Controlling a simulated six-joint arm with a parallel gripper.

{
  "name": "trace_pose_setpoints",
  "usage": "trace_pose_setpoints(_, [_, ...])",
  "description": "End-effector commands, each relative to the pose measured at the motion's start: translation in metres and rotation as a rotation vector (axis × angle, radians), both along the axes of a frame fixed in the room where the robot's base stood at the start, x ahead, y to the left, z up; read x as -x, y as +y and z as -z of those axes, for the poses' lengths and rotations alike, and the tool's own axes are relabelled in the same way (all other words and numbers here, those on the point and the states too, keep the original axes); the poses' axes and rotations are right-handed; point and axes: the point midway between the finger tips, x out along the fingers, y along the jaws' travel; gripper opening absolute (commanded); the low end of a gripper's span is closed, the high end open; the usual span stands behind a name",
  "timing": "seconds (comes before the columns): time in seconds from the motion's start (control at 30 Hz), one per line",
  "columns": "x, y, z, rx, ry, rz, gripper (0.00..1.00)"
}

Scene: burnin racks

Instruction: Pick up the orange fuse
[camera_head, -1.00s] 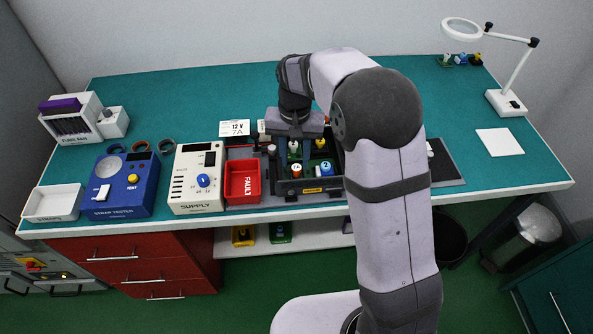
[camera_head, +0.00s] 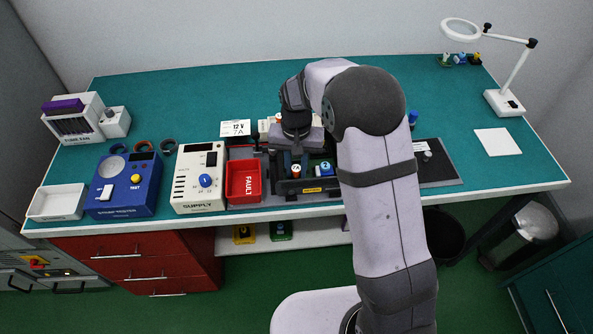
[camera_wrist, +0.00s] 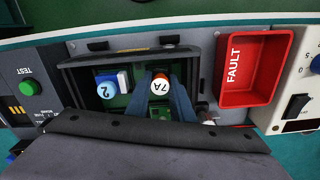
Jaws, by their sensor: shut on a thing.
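The orange fuse (camera_wrist: 160,82) has a white top marked 7A and an orange side. It stands upright in the dark rack tray (camera_wrist: 130,50) in the wrist view. In the head view the fuse (camera_head: 296,169) shows just in front of my gripper (camera_head: 296,152). In the wrist view my gripper (camera_wrist: 160,85) has one finger on each side of the fuse and is shut on it. The fuse's lower part is hidden, and I cannot tell whether it is clear of its seat.
A blue-and-white part (camera_wrist: 107,88) marked 2 stands beside the fuse in the tray. The red FAULT bin (camera_head: 243,181) and the white supply unit (camera_head: 198,177) lie left of the tray in the head view. A card (camera_head: 235,128) reads 12 V 7A.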

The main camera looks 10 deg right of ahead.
Motion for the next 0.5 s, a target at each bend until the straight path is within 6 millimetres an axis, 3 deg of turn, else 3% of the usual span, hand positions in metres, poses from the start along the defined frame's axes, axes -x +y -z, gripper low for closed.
trace_pose_setpoints(0.27, [-0.001,0.0,-0.01,-0.001,-0.004,0.0,0.0])
trace_pose_setpoints(0.5, [-0.002,0.0,-0.046,-0.001,-0.007,0.0,0.0])
